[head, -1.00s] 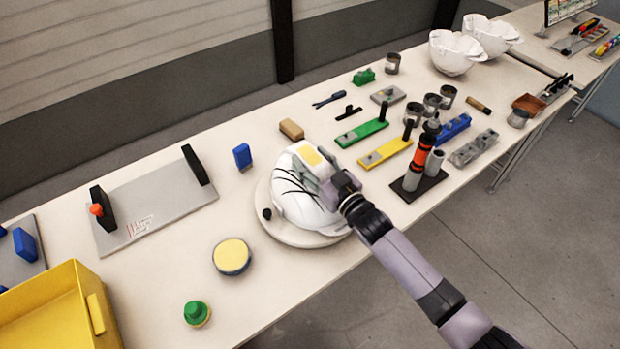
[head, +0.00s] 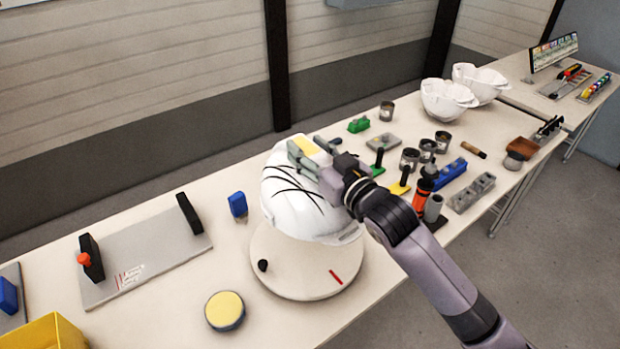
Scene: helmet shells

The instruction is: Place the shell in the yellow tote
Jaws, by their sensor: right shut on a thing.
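The yellow tote (head: 45,335) is at the bottom left, mostly cut off by the frame. My left gripper is not in view.
Between turntable and tote lie a round yellow-topped pad (head: 225,310) and a grey plate with black brackets (head: 145,265). A blue block (head: 238,204) stands behind the turntable. Tools and cups (head: 409,158) crowd the right. Two white shells (head: 446,99) stand at the far right.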

